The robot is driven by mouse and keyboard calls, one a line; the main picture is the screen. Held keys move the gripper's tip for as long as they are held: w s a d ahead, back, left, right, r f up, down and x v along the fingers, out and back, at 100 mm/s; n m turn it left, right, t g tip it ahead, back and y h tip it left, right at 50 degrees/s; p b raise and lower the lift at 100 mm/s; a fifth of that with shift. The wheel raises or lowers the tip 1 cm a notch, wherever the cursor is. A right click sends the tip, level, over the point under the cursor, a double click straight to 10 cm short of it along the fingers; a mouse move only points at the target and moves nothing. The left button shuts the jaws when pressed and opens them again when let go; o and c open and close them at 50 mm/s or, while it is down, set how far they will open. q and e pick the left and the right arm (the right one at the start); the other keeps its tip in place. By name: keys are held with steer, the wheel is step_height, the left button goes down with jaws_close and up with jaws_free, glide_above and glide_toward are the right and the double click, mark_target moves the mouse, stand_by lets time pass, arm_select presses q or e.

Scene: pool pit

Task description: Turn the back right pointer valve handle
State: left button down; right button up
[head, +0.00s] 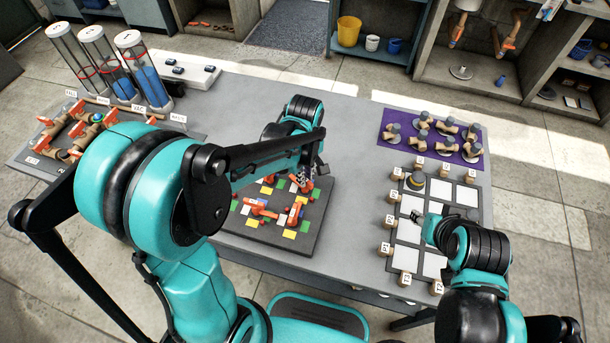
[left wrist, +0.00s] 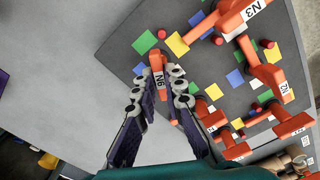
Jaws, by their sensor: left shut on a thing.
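The dark board (head: 285,240) with coloured squares and several orange valve handles lies on the grey table, below my left arm. My left gripper (head: 305,176) points down at the board's back part. In the left wrist view, the gripper (left wrist: 160,82) is shut with its fingertips around an orange handle (left wrist: 157,63) labelled N6. Orange handles N3 (left wrist: 236,20) and N2 (left wrist: 284,88) show to its right. In the head view my left arm and gripper hide part of the board. My right gripper (head: 430,222) hovers over the grid panel; its finger gap is unclear.
A grid panel (head: 410,229) with white cells and wooden labelled blocks lies at the right. A purple mat (head: 393,147) with several knobs lies behind it. Clear tubes (head: 139,70) and orange-handled pipes stand at the left. The table between mat and board is clear.

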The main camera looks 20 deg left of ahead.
arm_select(q)
steer(key=m, duration=1.1)
steer(key=shift+m, duration=0.4)
stand_by(0.3)
steer(key=c, duration=1.6)
jaws_free()
steer(key=shift+r, duration=0.1)
step_height(320, 180, up, 12)
